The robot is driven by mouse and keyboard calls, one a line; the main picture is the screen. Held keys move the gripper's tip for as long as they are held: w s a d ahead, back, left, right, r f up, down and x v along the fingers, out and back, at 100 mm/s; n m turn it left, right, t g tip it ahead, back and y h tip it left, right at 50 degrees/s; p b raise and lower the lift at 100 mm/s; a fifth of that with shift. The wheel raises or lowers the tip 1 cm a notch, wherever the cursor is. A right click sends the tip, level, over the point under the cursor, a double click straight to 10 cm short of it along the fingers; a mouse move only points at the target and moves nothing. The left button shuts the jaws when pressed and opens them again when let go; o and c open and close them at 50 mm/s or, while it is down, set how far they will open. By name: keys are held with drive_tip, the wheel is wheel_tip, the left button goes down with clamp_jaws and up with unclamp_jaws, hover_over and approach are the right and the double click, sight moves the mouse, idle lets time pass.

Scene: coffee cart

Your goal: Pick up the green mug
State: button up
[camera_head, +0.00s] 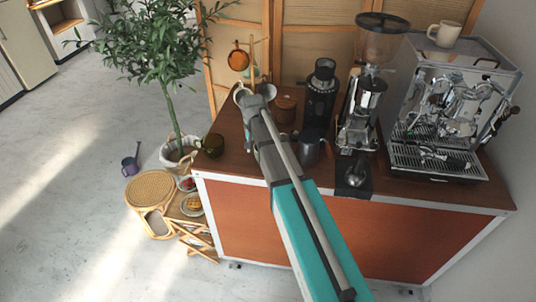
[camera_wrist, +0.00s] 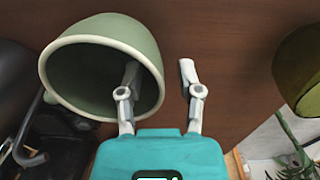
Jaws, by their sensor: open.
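The pale green mug (camera_wrist: 105,32) fills the upper left of the wrist view, its wide mouth facing the camera. My gripper (camera_wrist: 160,70) is open. Its left finger shows in front of the mug's mouth, and its right finger is outside, beside the rim. Whether either finger touches the mug is unclear. In the head view my gripper (camera_head: 256,92) is over the cart's back left corner, with a small pale green piece (camera_head: 250,74) just behind it that appears to be this mug, mostly hidden.
An olive mug (camera_head: 211,145) stands at the cart's left edge and shows in the wrist view (camera_wrist: 304,68). An orange mug (camera_head: 238,60) is by a wooden stand. A dark pitcher (camera_head: 307,148), grinders (camera_head: 361,100) and espresso machine (camera_head: 450,105) stand to the right. A plant (camera_head: 160,40) is left.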

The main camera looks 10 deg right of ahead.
clamp_jaws()
drive_tip(key=shift+r, duration=0.2)
idle(0.5)
wheel_tip(320, 180, up, 2)
drive_tip(key=p, duration=0.2)
drive_tip(key=shift+p, duration=0.3)
drive_tip(key=s+r+p, duration=1)
drive_tip(key=s, duration=0.4)
drive_tip(key=shift+d+r, duration=0.3)
